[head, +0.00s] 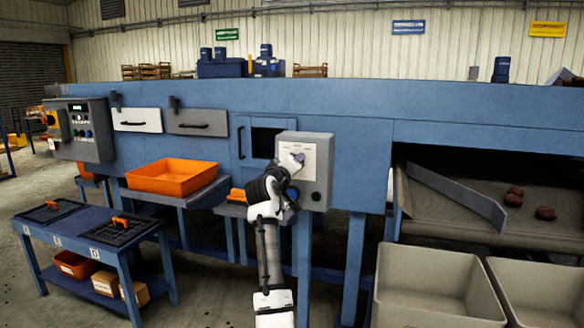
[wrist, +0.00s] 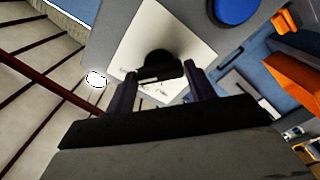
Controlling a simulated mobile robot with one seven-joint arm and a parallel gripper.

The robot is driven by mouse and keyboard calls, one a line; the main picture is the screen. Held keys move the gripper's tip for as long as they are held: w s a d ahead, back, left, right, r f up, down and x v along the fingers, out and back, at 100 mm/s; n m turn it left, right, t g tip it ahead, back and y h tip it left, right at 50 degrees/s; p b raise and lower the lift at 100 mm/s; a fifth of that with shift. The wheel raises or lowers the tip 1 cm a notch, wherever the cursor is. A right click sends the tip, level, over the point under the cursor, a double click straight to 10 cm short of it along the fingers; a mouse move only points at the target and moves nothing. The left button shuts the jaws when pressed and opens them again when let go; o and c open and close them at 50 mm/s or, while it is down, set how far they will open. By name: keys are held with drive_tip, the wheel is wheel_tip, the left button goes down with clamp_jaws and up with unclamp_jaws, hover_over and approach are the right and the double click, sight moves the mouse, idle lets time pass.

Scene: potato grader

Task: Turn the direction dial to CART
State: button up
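The direction dial (wrist: 158,64) is a black round knob on a white label plate (wrist: 125,45) in the wrist view. The plate is on a grey control box (head: 318,150) on the blue machine in the head view. My gripper (wrist: 162,76) is open, with one dark finger on each side of the dial's near edge. I cannot tell whether the fingers touch it. In the head view my gripper (head: 294,162) is in front of the box and hides the dial. The label's lettering is too small and covered to read.
A blue round button (wrist: 235,10) is on the same box, beside the plate. An orange tray (head: 172,178) stands to the left on a blue stand. Large grey crates (head: 432,280) stand at the lower right.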

drive_tip(key=o, duration=0.4)
drive_tip(key=b+v, duration=0.4)
drive_tip(key=v, duration=1)
